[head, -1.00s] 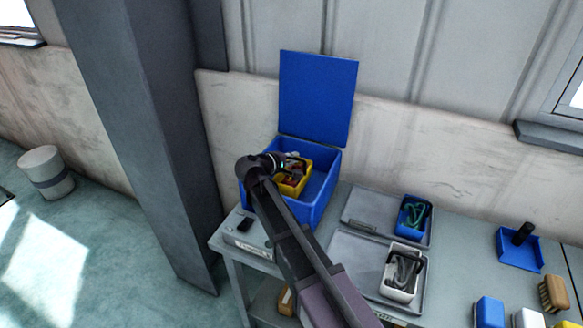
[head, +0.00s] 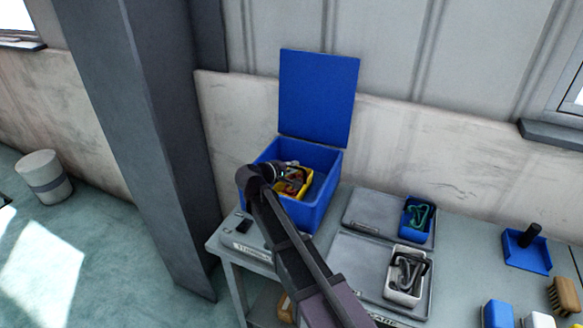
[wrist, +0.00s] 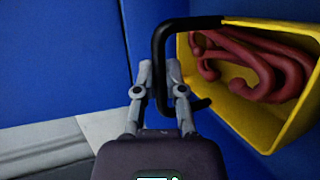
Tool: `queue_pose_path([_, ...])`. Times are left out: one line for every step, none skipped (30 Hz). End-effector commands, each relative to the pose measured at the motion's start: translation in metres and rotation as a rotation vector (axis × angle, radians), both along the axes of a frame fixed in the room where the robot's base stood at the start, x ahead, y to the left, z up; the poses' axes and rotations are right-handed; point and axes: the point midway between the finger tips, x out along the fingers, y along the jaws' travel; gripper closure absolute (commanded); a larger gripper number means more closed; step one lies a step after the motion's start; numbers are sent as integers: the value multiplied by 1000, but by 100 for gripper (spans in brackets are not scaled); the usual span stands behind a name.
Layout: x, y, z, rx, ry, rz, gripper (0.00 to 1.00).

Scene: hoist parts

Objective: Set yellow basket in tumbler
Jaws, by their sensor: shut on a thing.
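The yellow basket (head: 305,187) holds red hook-like parts and has a black handle. In the wrist view the basket (wrist: 240,122) is at the right, with the red parts (wrist: 260,65) inside it. My gripper (wrist: 161,75) is shut on the black handle (wrist: 162,40). The blue tumbler box (head: 318,160) has its lid (head: 317,98) standing open at the back. In the head view my gripper (head: 287,172) and the basket are within the outline of the box opening. My arm hides part of both, and I cannot tell whether the basket touches the box floor.
On the bench (head: 465,265), grey trays carry a small blue bin (head: 418,217) with green parts and a white bin (head: 406,275) with grey parts. A wall and a pillar (head: 150,130) stand close by.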

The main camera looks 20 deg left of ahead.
Motion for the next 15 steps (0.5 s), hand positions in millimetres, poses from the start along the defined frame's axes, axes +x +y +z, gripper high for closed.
queue_pose_path([0, 0, -2, 0, 0, 0, 83])
queue_pose_path([0, 0, -1, 0, 0, 0, 74])
queue_pose_path([0, 0, -1, 0, 0, 0, 62])
queue_pose_path([0, 0, -1, 0, 0, 0, 53])
queue_pose_path([0, 0, -1, 0, 0, 0, 52])
queue_pose_path([0, 0, -1, 0, 0, 0, 52])
queue_pose_path([0, 0, -1, 0, 0, 0, 52])
queue_pose_path([0, 0, -1, 0, 0, 0, 52])
queue_pose_path([0, 0, -1, 0, 0, 0, 52])
queue_pose_path([0, 0, -1, 0, 0, 0, 52])
queue_pose_path([0, 0, -1, 0, 0, 0, 52])
queue_pose_path([0, 0, -1, 0, 0, 0, 52])
queue_pose_path([0, 0, -1, 0, 0, 0, 52])
queue_pose_path([0, 0, -1, 0, 0, 0, 52])
queue_pose_path([0, 0, -1, 0, 0, 0, 52])
